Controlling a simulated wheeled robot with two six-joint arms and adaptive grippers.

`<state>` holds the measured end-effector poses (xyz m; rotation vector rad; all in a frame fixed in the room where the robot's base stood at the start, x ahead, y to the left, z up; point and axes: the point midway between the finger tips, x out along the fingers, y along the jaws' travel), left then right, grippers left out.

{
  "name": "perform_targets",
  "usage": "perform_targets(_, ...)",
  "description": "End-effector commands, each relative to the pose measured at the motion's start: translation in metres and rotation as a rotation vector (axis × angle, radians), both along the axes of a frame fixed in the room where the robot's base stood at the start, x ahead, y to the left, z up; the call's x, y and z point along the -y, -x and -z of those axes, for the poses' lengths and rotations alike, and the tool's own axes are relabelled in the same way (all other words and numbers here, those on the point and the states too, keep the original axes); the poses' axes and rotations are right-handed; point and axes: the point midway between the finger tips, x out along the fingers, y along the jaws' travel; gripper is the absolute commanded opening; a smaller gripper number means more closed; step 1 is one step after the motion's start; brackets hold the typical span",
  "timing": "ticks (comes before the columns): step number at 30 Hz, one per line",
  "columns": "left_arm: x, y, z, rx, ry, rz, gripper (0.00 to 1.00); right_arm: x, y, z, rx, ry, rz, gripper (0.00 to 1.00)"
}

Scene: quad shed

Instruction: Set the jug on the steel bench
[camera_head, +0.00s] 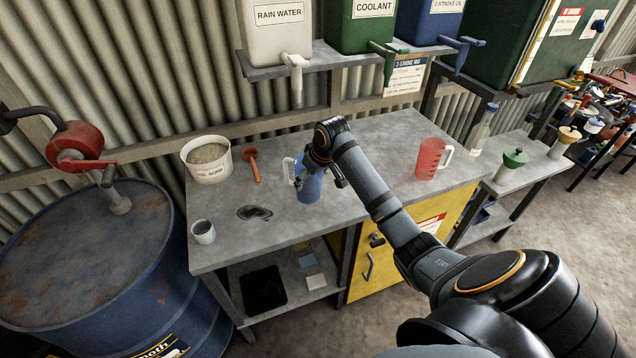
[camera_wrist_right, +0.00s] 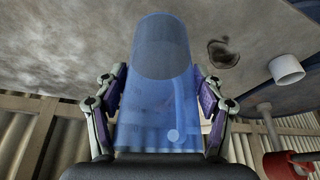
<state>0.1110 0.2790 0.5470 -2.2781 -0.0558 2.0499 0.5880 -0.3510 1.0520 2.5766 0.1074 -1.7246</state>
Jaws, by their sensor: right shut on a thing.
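A translucent blue jug (camera_head: 309,190) with a pale handle on its left is upright over the middle of the grey steel bench (camera_head: 350,220). My right gripper (camera_head: 314,176) is shut on the jug, partly covering its upper part. In the right wrist view the blue jug (camera_wrist_right: 160,100) sits between both finger pads. I cannot tell whether its base touches the bench top. A red jug (camera_head: 430,160) with a white handle stands at the bench's right end. My left gripper is not in view.
A white tub (camera_head: 208,160), an orange scoop (camera_head: 251,165), a white mug (camera_head: 203,232) and a dark stain (camera_head: 254,213) are on the bench's left part. A shelf of containers with taps hangs behind. A blue drum (camera_head: 85,260) stands left. The bench front right is clear.

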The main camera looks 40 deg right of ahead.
Motion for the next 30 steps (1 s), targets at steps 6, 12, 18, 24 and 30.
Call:
perform_targets(6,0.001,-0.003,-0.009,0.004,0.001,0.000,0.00,0.020,-0.006,0.024,0.004,0.000,0.000,0.06)
perform_targets(12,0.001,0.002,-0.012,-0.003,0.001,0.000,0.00,0.027,-0.007,0.032,0.002,0.001,0.000,0.06)
perform_targets(18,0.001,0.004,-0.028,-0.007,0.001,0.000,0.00,0.026,-0.007,0.059,0.003,0.000,0.000,0.06)
perform_targets(24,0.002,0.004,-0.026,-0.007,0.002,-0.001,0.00,0.026,-0.007,0.063,0.005,0.001,-0.001,0.06)
perform_targets(30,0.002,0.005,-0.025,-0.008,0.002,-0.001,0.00,0.026,-0.007,0.066,0.003,0.001,-0.001,0.76)
